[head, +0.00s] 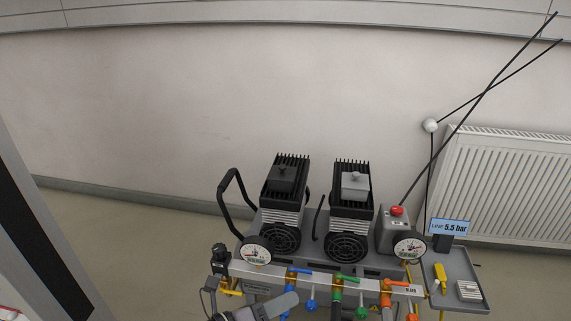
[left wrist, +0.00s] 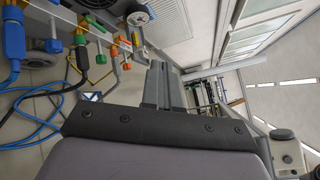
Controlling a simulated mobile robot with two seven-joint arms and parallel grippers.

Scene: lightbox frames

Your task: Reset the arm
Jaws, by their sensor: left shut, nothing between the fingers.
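My left gripper (head: 282,302) shows at the bottom of the head view, in front of the compressor's manifold. In the left wrist view its two grey fingers (left wrist: 160,84) lie together, with nothing between them. They point away over the floor, beside the valve row. The compressor (head: 315,215) has two black finned motors and stands against the wall. Its manifold (head: 340,282) carries blue, green and orange valves. I cannot tell from the head view whether my gripper touches it. My right gripper is in neither view.
Two round gauges (head: 257,250) (head: 409,246) flank the manifold. A grey side tray (head: 462,270) holds a yellow tool and a small box. A white radiator (head: 510,185) is on the wall. Blue hoses (left wrist: 35,125) hang near the valves. The floor (head: 120,240) at left is clear.

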